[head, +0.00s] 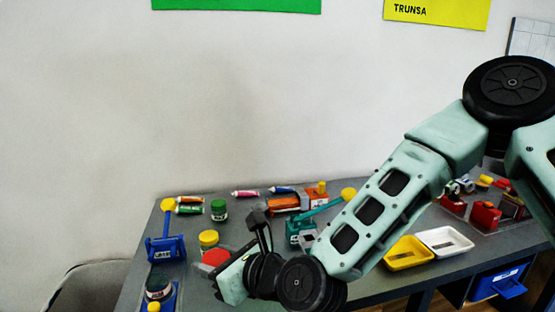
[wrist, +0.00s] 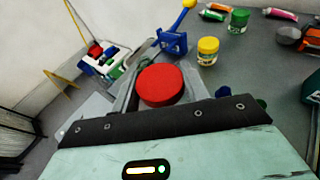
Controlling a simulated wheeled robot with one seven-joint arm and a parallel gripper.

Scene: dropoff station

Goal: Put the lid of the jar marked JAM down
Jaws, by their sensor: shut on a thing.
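A round red lid (wrist: 161,84) sits between the fingers of my gripper (wrist: 165,92) in the wrist view. The fingers are shut on it. In the head view the red lid (head: 216,257) shows at the end of my gripper (head: 213,265), over the left part of the grey table (head: 190,280). My gripper's body hides part of it, and I cannot tell how high it is above the table. A jar with a yellow lid (head: 208,239) and a jar with a green lid (head: 219,209) stand behind the lid. I cannot read JAM on any jar.
A blue holder with a yellow-knobbed lever (head: 166,246) stands at the left edge. Another jar (head: 158,287) stands at the front left. Several tubes (head: 189,209) lie at the back. A teal device (head: 301,231) is to the right, with yellow (head: 408,253) and white (head: 445,241) trays beyond.

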